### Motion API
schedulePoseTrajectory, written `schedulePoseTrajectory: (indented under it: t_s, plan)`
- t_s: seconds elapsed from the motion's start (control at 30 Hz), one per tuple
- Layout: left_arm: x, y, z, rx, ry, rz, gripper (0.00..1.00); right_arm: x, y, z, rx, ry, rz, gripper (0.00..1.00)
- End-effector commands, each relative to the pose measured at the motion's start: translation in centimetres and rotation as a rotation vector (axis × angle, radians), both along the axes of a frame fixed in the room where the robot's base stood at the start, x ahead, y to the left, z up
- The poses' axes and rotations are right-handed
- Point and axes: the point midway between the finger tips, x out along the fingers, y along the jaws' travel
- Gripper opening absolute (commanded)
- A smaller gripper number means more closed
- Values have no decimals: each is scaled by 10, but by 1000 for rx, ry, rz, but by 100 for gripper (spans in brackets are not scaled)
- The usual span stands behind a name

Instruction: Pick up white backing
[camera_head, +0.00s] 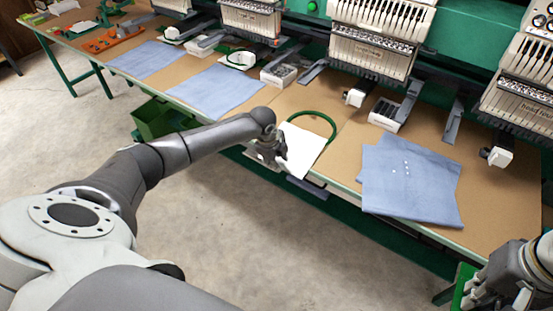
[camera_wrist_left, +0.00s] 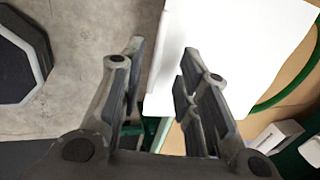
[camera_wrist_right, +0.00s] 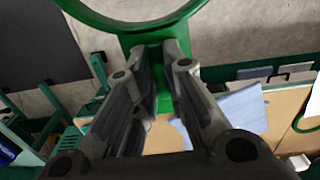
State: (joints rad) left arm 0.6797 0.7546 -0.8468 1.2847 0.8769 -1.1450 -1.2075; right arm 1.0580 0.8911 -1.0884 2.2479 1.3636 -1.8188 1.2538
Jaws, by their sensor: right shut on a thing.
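The white backing (camera_head: 301,148) is a white sheet at the table's front edge, partly over a green hoop (camera_head: 322,120), with its near part at or past the edge. My left gripper (camera_head: 280,150) is at the sheet's left side. In the left wrist view the left gripper (camera_wrist_left: 163,48) is open, fingers apart, and the edge of the white backing (camera_wrist_left: 225,50) runs between the fingertips; I cannot tell if they touch it. My right gripper (camera_wrist_right: 155,55) is shut on a second green hoop (camera_wrist_right: 145,28), held over the floor. In the head view that gripper shows only partly at the lower right.
Folded blue cloths lie on the brown table at the right (camera_head: 410,180) and at the left (camera_head: 217,88). Embroidery machine heads (camera_head: 372,40) stand along the back. A green bin (camera_head: 160,118) is below the table's front edge. The floor in front is clear.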

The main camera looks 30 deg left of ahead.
Motion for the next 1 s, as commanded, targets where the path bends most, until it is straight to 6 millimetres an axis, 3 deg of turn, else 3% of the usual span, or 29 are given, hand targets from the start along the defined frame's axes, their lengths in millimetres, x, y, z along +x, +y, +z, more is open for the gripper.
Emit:
schedulePoseTrajectory:
  t_s: [0.27,0.7,1.0]
  plan:
    - [-3,0,13,0,-1,-1,30,0,0,0,0,0,0,0]
    - [-28,1,91,2,-3,-2,30,0,0,0,0,0,0,0]
    - [-35,1,115,0,-1,0,30,0,0,0,0,0,0,0]
